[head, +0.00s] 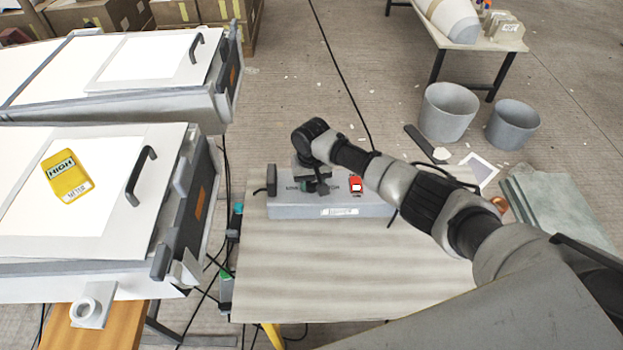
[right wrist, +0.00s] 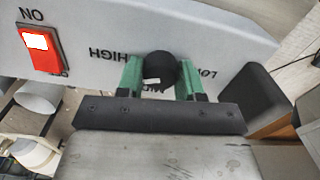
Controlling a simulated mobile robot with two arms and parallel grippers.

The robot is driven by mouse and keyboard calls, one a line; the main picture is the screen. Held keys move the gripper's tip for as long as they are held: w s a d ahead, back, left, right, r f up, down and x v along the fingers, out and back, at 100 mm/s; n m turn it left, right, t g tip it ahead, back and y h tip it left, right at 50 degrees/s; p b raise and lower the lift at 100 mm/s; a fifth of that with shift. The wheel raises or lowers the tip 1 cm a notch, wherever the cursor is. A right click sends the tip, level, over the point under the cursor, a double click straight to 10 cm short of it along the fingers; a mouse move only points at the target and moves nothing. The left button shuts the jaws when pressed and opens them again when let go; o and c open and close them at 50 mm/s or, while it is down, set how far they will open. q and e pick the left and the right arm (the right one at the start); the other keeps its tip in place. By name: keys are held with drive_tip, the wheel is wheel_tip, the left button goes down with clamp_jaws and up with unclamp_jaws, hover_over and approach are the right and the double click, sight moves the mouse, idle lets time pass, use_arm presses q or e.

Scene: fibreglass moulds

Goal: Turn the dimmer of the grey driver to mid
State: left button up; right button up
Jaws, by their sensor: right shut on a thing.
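The grey driver (head: 300,210) is a long box on the wooden table; its face also fills the upper right wrist view (right wrist: 110,70). Its black dimmer knob (right wrist: 160,66) sits between the HIGH and LOW labels. The MID label below it is partly hidden. A small white mark shows on the knob's lower left, near MID. My right gripper (right wrist: 159,80) is shut on the knob, one green finger on each side. In the head view my right gripper (head: 318,182) hides the knob. My left gripper is not in view.
The driver has a red rocker switch (right wrist: 42,48) with an ON label. Cables hang beside the table (head: 300,270), whose front is bare. Two grey buckets (head: 448,112) stand on the floor.

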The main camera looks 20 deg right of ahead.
drive_tip(key=n, duration=0.2)
drive_tip(key=shift+n+p, duration=0.3)
drive_tip(key=shift+n, duration=0.1)
drive_tip(key=n, duration=0.3)
drive_tip(key=shift+n, duration=0.3)
drive_tip(key=n, duration=0.3)
drive_tip(key=shift+p, duration=0.35)
drive_tip(key=shift+n, duration=2.1)
drive_tip(key=o, duration=0.9)
wheel_tip(320, 180, up, 11)
drive_tip(key=shift+f, duration=0.1)
